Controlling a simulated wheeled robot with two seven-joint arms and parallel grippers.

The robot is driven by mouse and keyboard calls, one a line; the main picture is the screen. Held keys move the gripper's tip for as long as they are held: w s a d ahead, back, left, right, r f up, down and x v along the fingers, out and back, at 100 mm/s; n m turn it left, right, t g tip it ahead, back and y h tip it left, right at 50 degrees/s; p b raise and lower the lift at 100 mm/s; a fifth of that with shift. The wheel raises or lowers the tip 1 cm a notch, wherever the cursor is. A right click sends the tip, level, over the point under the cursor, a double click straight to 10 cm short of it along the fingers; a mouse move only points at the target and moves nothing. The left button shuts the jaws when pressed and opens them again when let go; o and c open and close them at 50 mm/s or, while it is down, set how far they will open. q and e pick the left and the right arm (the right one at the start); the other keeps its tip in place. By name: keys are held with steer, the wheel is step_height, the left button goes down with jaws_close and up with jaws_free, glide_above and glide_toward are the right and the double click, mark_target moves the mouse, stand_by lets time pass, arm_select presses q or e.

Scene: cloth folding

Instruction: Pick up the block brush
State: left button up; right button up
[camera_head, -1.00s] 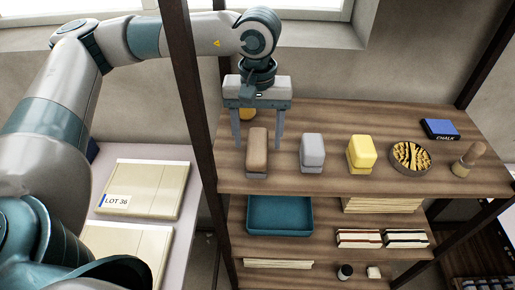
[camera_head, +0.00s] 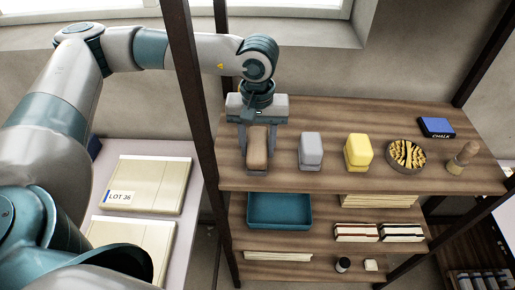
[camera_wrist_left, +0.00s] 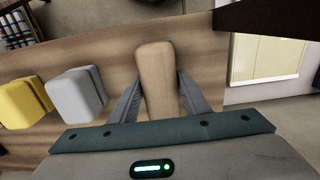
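The block brush (camera_head: 257,147) is a brown, rounded block on a grey base. It stands at the left end of the top shelf board in the head view. It also shows in the left wrist view (camera_wrist_left: 159,80), lying between the two fingers. My left gripper (camera_head: 258,150) is lowered over it from above, with one grey finger on each side. The fingers look open around the block; the block partly hides their tips in the wrist view (camera_wrist_left: 160,88). My right gripper is not in view.
On the same board (camera_head: 320,181), a grey block (camera_head: 311,150), a yellow block (camera_head: 358,150), a round patterned dish (camera_head: 406,155), a wooden-handled brush (camera_head: 464,158) and a blue chalk box (camera_head: 436,127) stand to the right. A dark upright post (camera_head: 199,110) is close on the left.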

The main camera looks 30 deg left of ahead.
mark_target(258, 141)
arm_select(q)
steer(key=c, duration=0.6)
steer(key=shift+r+b, duration=0.35)
steer(key=shift+r, duration=0.15)
step_height(258, 141, up, 8)
steer(key=b, duration=0.3)
steer(key=shift+r, duration=0.55)
